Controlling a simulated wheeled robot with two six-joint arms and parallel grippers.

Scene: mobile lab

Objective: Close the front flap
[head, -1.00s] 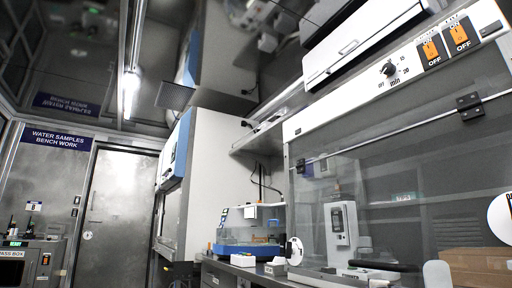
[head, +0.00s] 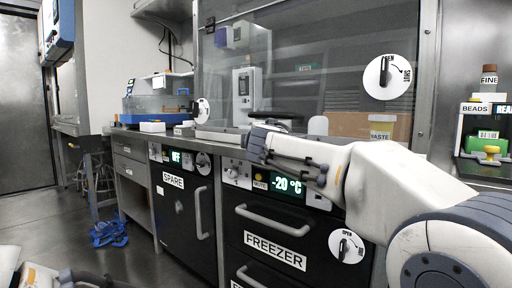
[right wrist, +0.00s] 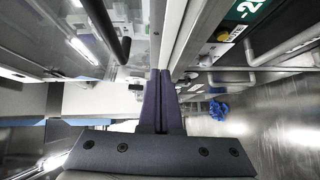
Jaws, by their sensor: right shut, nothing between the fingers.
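The clear front flap (head: 300,50) is the see-through pane across the front of the bench cabinet, hung from hinges along its top rail. A round white dial (head: 388,77) marked OPEN and SHUT sits at its right; its black handle stands roughly upright. A second white dial (head: 201,111) is at the left. I cannot tell how far the flap's lower edge stands out. My right gripper (head: 290,160) is shut and empty, in front of the bench edge and above the freezer; its fingers (right wrist: 160,100) are together in the right wrist view. My left gripper is only partly visible at the bottom left.
Below the bench are the freezer (head: 285,225) and the spare unit (head: 182,215), with protruding handles. A blue-based instrument (head: 155,106) stands left on the bench. A shelf with beads and green items (head: 485,145) is at right. Open floor lies left, with a blue item (head: 108,230).

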